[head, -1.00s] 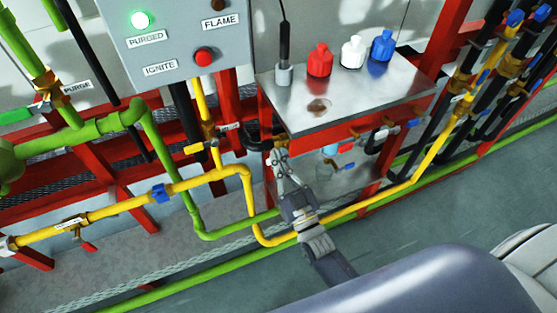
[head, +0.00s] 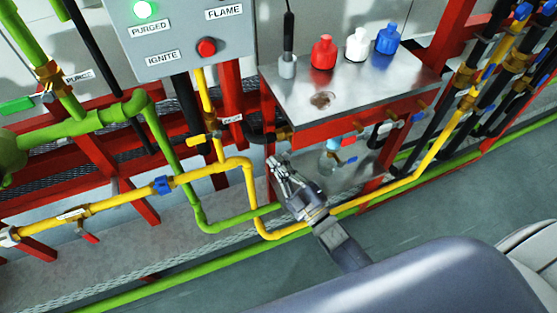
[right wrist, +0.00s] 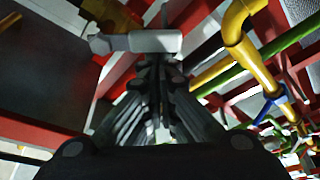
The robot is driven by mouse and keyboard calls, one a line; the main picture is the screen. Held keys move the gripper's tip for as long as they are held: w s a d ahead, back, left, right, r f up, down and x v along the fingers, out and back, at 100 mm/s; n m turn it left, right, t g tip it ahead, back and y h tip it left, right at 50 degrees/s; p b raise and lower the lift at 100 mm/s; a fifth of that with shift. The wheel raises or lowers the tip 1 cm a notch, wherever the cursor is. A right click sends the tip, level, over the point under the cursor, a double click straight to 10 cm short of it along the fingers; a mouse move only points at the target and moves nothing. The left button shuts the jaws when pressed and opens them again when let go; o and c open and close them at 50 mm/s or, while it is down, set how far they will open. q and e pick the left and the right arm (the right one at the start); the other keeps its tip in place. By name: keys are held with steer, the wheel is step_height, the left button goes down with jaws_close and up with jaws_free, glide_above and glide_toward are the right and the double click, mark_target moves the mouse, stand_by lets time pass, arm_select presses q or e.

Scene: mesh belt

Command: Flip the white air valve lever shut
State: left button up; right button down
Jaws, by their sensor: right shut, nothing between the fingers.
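The white lever (right wrist: 142,42) shows in the right wrist view as a pale bar lying crosswise just beyond my right fingertips, below brass fittings. My right gripper (right wrist: 160,68) is shut and empty, its fingertips close to the lever; I cannot tell if they touch. In the head view my right gripper (head: 277,166) is in front of the bench's left front corner, below a brass valve (head: 283,134). The lever is too small to make out clearly there. My left gripper is not in view.
The steel-topped bench (head: 385,88) carries red, white and blue bottles. A yellow pipe (head: 250,190) and a green pipe (head: 185,175) run left of my right gripper. A control panel (head: 180,35) stands above. Floor (head: 430,215) is open at the right.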

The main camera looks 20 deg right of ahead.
steer(key=shift+w+d+f+n+g+y+p, duration=0.15)
steer(key=shift+d+f+n+g, duration=0.45)
steer(key=shift+n, duration=1.1)
steer(key=shift+s+d+f+n+g+y+p, duration=0.15)
steer(key=shift+d+f+n+g, duration=0.4)
steer(key=shift+n, duration=1.15)
steer(key=shift+w+d+f+n+g+y+p, duration=0.15)
steer(key=shift+d+f+n+g+p, duration=0.35)
steer(key=shift+n, duration=1.2)
steer(key=shift+a+f, duration=0.1)
steer(key=shift+f, duration=0.15)
steer(key=shift+b, duration=0.3)
